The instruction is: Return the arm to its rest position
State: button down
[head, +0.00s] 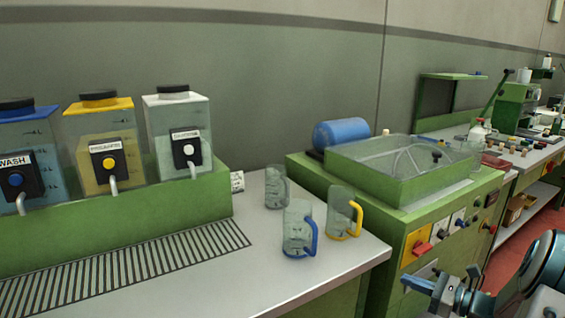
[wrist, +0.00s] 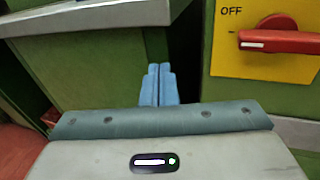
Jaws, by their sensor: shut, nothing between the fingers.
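My gripper (head: 436,287) shows at the lower right of the head view, in front of the green machine (head: 400,236). In the wrist view its two blue fingers (wrist: 158,86) lie side by side, touching, with nothing between them. They point toward the gap between the worktop's corner and the machine's front panel. Part of my arm shows at the right edge of the head view.
The grey worktop (head: 262,268) holds three glass mugs near its right end, one with a yellow handle (head: 345,212). A red switch (wrist: 280,41) on a yellow plate is right of the fingers. Red floor shows at right.

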jog(key=s+a+r+n+g+h+p, duration=0.25)
jog(key=s+a+r+n+g, duration=0.35)
jog(key=a, duration=0.4)
jog(key=s+a+r+n+g+h+p, duration=0.1)
jog(key=s+a+r+n+g+p, duration=0.3)
jog(key=a+n, duration=0.45)
jog(key=s+a+r+n+h+p, duration=0.4)
jog(key=s+r+n+h+p, duration=0.3)
jog(key=s+r+n, duration=0.5)
jog(key=shift+s+a+r+t+h+p, duration=0.15)
jog(key=shift+r+t+h+p, duration=0.2)
jog(key=shift+h, duration=0.7)
jog(key=shift+n, duration=0.25)
